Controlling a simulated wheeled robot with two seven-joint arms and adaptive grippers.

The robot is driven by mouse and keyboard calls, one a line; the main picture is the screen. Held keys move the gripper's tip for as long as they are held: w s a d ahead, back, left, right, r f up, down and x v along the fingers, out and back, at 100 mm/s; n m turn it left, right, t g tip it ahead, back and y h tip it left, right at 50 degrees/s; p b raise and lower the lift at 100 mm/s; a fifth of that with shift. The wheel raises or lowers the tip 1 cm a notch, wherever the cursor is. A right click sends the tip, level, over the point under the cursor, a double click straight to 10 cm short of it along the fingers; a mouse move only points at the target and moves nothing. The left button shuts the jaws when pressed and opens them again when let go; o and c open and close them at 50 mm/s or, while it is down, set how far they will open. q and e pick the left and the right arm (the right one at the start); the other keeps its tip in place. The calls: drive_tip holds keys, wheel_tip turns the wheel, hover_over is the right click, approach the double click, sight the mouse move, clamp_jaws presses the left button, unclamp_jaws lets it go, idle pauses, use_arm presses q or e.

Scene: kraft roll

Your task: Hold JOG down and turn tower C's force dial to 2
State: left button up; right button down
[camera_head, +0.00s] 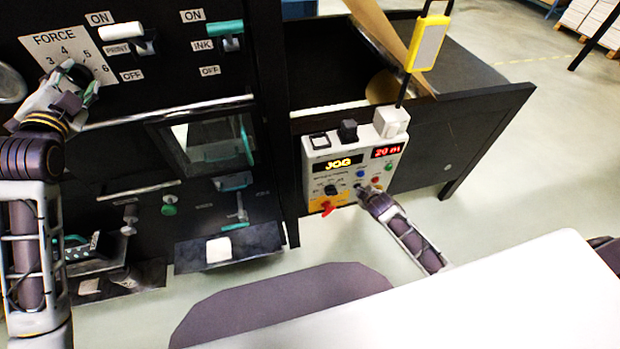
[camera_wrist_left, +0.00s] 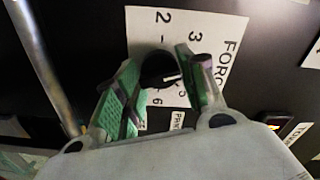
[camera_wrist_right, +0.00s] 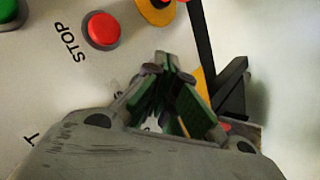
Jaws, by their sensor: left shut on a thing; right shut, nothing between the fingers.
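The FORCE dial's white number plate (camera_head: 62,48) is at the upper left of the head view, and its dark knob (camera_wrist_left: 158,66) shows in the left wrist view. My left gripper (camera_head: 74,88) is shut on the knob, with a finger on each side. The control panel (camera_head: 313,165) has a lit display (camera_head: 338,163) reading JOG. My right gripper (camera_head: 366,190) is shut and empty, fingertips at the panel's lower right. In the right wrist view its tips (camera_wrist_right: 163,68) are below the red STOP button (camera_wrist_right: 102,30); I cannot tell what they touch.
A white PRINT lever (camera_head: 124,31) and a green INK lever (camera_head: 218,29) are right of the dial. A yellow pendant (camera_head: 427,43) is above the panel. A white surface (camera_head: 480,290) fills the lower right.

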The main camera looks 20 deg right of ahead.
use_arm(q)
drive_tip(key=n, duration=0.6)
drive_tip(key=o, duration=0.7)
drive_tip(key=shift+c, duration=0.2)
drive_tip(key=shift+m, duration=5)
